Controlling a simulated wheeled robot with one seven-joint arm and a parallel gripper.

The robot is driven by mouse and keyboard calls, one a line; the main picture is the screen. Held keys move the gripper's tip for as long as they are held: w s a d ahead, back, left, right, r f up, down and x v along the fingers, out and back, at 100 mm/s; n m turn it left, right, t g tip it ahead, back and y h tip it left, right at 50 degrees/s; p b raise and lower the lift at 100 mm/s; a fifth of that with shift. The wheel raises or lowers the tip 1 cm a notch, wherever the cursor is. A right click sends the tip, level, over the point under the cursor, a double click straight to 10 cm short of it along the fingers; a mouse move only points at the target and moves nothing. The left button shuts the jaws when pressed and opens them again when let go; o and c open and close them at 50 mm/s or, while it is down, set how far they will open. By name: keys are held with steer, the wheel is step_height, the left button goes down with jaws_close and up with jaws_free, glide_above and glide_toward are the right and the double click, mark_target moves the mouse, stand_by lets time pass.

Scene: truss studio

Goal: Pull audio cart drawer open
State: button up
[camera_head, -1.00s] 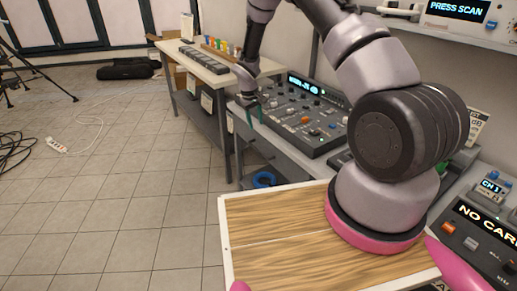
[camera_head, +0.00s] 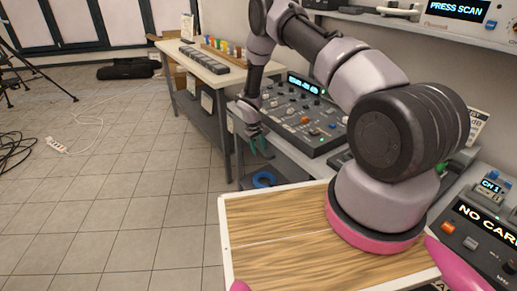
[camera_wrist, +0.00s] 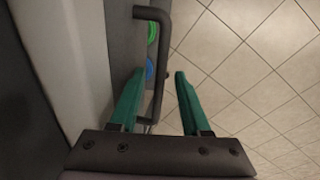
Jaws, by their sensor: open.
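The audio cart (camera_head: 288,152) stands right of centre in the head view, with a mixing console (camera_head: 305,118) on top. My gripper (camera_head: 256,147), with green fingers, points down beside the cart's front side. In the wrist view a dark bar handle (camera_wrist: 162,40) stands out from a grey face at the left. My gripper (camera_wrist: 159,75) is open there, with one finger on each side of the bar, and I see a gap at the right finger. The handle and drawer front are hidden by my gripper in the head view, and I cannot tell how far the drawer is out.
A blue coil (camera_head: 263,179) lies low under the cart; blue (camera_wrist: 150,69) and green rings show in the wrist view. A second table (camera_head: 205,68) stands behind. A wood-topped panel (camera_head: 270,225) is in front.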

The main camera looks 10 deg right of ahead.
jaws_close()
stand_by(1.5)
